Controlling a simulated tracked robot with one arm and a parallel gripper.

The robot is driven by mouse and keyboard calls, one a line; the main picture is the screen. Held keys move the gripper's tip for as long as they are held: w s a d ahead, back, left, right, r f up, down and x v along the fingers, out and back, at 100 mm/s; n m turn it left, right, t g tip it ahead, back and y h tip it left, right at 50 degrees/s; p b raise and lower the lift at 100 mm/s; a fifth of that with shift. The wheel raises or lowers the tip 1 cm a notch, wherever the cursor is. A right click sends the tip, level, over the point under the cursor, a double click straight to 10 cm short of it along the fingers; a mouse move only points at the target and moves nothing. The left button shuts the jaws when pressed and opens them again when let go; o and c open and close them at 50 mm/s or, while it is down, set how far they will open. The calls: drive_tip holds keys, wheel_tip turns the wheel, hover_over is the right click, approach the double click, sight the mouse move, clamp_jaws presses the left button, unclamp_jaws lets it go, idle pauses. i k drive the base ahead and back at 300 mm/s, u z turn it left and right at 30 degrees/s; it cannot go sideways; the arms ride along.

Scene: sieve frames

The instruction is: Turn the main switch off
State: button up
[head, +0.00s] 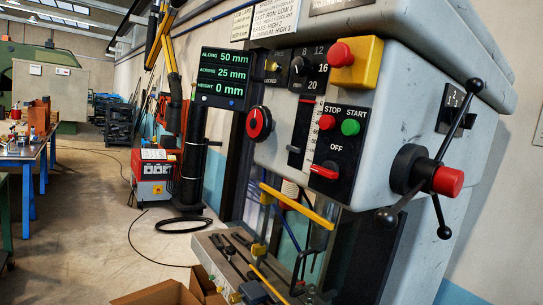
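A grey milling or drilling machine head (410,90) fills the right of the view. On its black control panel (346,128) are a red STOP button (327,122) and a green START button (350,127). Below them is a red rotary handle (324,171), lying nearly level, with the word OFF above it. I take this handle to be the main switch; no ON mark is readable, so I cannot tell its setting. A round red knob (259,123) sits on the head's left side. My gripper is not in view.
A red button on a yellow box (356,62), a selector dial (298,66) and a three-armed feed lever (436,178) stick out from the head. A lit readout (222,78) hangs to the left. An open cardboard box (160,294) stands below.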

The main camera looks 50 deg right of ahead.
sight(328, 171)
drive_tip(key=z, duration=0.4)
drive_tip(key=i, duration=1.05)
drive_tip(key=z, duration=0.6)
